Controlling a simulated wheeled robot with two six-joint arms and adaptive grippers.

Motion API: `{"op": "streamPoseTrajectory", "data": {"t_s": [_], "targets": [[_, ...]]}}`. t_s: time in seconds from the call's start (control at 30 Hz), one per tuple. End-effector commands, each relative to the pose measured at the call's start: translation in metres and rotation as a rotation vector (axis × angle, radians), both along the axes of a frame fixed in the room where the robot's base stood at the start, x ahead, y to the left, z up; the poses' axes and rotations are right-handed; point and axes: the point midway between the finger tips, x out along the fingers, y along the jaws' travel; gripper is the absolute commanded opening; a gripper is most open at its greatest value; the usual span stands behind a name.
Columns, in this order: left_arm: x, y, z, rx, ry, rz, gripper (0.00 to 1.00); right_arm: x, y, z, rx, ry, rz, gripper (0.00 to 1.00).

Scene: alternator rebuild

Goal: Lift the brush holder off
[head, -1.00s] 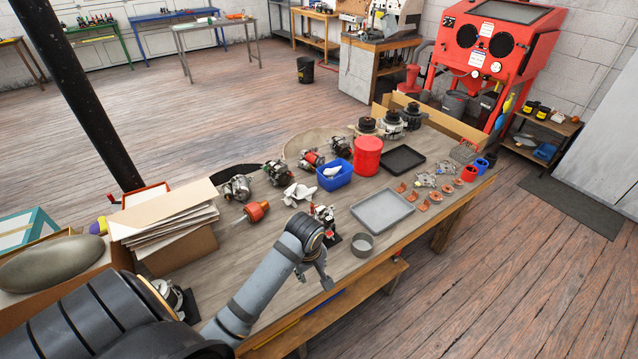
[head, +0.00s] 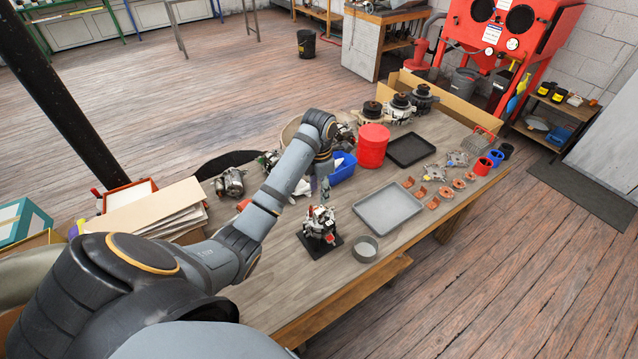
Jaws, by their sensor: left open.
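A partly opened alternator (head: 320,220) with white and red parts stands on a black square stand (head: 309,248) near the front of the bench. The brush holder cannot be told apart from its other small parts at this size. My left arm reaches in from the left, and my left gripper (head: 325,192) points down just above the top of the alternator. It is open, small in view, and seems to hold nothing. I cannot tell whether its fingertips touch the alternator. My right gripper is out of view.
A grey tray (head: 388,211) and a round metal ring (head: 365,247) lie right of the stand. A red canister (head: 373,146), a blue bin (head: 344,166) and a black tray (head: 411,150) stand behind. Several copper parts lie at right. Bare bench shows in front.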

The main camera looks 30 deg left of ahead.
Motion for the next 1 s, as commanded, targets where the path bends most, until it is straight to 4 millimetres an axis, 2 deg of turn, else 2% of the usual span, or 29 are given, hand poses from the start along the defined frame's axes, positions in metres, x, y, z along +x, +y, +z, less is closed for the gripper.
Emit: {"op": "streamPoseTrajectory", "data": {"t_s": [0.03, 0.1, 0.17, 0.27, 0.43, 0.57, 0.83, 0.87, 1.0], "targets": [[0.000, 0.000, -0.011, 0.000, 0.001, 0.000, 0.43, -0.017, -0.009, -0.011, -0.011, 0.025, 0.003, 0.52], [0.000, 0.000, -0.022, 0.000, 0.001, 0.000, 0.43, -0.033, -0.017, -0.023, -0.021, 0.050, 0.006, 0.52], [0.000, 0.000, -0.034, 0.000, 0.001, 0.000, 0.43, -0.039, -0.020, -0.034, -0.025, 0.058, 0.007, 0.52], [0.000, 0.001, -0.054, 0.001, 0.000, -0.001, 0.43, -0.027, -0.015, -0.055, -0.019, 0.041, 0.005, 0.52], [0.001, 0.001, -0.087, 0.001, 0.000, -0.001, 0.43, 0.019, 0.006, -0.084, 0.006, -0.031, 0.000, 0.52], [0.001, 0.000, -0.096, 0.000, 0.000, -0.001, 0.43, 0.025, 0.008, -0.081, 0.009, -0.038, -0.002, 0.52], [0.001, 0.001, -0.099, 0.001, -0.001, -0.002, 0.43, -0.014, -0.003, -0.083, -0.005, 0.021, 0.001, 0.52], [0.001, 0.001, -0.099, 0.001, -0.001, -0.002, 0.42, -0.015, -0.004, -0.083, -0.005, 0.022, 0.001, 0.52], [0.001, 0.001, -0.099, 0.001, 0.000, -0.002, 0.23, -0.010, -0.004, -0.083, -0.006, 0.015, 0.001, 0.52]]}}
